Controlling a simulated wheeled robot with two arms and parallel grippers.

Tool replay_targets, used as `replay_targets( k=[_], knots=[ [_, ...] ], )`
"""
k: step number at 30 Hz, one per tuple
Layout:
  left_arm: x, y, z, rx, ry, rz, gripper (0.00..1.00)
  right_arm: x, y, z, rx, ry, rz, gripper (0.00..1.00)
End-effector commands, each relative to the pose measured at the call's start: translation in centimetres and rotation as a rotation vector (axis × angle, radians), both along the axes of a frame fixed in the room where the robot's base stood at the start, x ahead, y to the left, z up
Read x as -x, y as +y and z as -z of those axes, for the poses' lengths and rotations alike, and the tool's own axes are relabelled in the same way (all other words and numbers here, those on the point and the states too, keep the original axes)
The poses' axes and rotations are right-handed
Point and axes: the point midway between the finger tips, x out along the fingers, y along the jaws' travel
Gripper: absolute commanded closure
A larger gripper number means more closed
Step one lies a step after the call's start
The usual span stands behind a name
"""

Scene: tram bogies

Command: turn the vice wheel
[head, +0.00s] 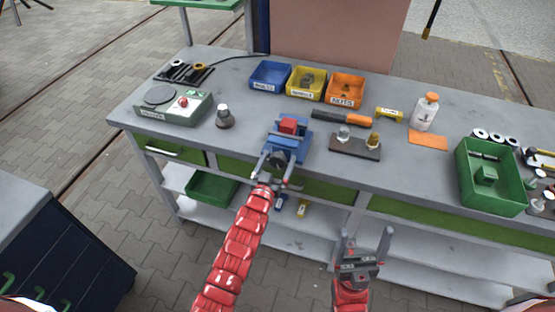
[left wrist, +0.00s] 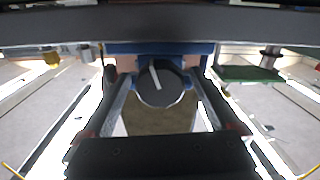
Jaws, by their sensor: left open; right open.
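A blue vice (head: 293,146) stands at the front edge of the grey workbench, with a red block (head: 288,126) at its jaws. Its wheel (left wrist: 160,84) is a dark round knob with a pale stripe, in the middle of the left wrist view. The stripe leans slightly from upright. My left gripper (head: 272,163) is at the front of the vice. It is open, one finger on each side of the wheel, with visible gaps in the left wrist view. In the head view it partly hides the wheel. My right gripper (head: 361,240) is open and empty before the bench's lower shelf.
The workbench (head: 240,146) holds blue (head: 270,76), yellow (head: 305,84) and orange (head: 345,90) bins at the back. A scale-like device (head: 174,106) stands left. A spray bottle (head: 425,112) and a green crate (head: 490,180) stand right. A dark cabinet (head: 60,262) is lower left.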

Motion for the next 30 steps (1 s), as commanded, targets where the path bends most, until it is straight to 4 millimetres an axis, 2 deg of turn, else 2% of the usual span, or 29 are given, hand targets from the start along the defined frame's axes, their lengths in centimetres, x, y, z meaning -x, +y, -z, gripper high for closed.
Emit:
replay_targets(
  k=[4,18,25,30],
  knots=[
    [0.0,0.0,0.0,0.0,0.0,0.0,0.04,0.0,0.0,0.0,0.0,0.0,0.0,0.14],
    [0.0,0.0,0.0,-0.001,-0.001,0.0,0.89,0.0,0.0,0.0,0.0,0.0,0.0,0.14],
    [0.0,0.0,0.1,-0.017,-0.007,0.0,0.9,0.0,0.0,0.4,0.0,0.0,0.0,0.14],
    [0.0,0.0,0.2,-0.076,-0.028,0.001,0.9,0.0,0.0,1.4,0.0,0.0,0.0,0.14]
  ],
)
